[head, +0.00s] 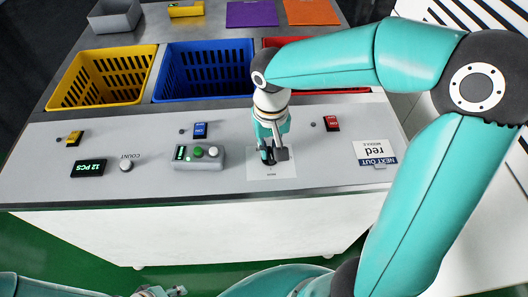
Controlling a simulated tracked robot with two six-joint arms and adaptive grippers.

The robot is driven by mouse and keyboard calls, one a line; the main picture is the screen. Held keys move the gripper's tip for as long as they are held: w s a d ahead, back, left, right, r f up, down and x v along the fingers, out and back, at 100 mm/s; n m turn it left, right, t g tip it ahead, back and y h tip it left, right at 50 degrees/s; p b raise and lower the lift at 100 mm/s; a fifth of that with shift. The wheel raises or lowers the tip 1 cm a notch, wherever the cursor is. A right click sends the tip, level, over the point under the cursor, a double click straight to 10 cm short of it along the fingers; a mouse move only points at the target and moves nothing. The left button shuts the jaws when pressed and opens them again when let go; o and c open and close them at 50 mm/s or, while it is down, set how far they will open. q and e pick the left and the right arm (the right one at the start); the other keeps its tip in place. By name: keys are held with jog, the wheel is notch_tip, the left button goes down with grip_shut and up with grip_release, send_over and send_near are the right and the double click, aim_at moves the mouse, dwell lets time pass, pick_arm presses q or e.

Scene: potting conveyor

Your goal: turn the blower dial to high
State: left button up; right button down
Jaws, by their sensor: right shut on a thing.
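My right gripper (268,157) points down at a white label plate (286,172) on the grey worktop, right of centre. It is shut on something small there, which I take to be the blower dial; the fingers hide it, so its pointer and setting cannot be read. The print on the plate is too small to read. My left gripper (162,291) shows only in part at the bottom edge, well away from the plate, and I cannot tell its jaws.
A grey button box (198,163) stands left of the plate, with a counter display (88,168) further left. A "red" sign (375,152) stands at right. Behind are yellow (146,62), blue (206,45) and red (284,41) crates, the red partly behind my arm.

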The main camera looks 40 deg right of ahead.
aim_at(270, 152)
jog(key=shift+s+f+m+b, duration=0.15)
jog(key=shift+m+b, duration=0.15)
jog(key=shift+m, duration=0.6)
jog(key=shift+a, duration=0.1)
jog(key=c, duration=1.2)
grip_release()
jog(key=shift+o, duration=0.2)
jog(key=shift+r, duration=0.3)
notch_tip(270, 152, up, 12)
jog(key=shift+f, duration=0.25)
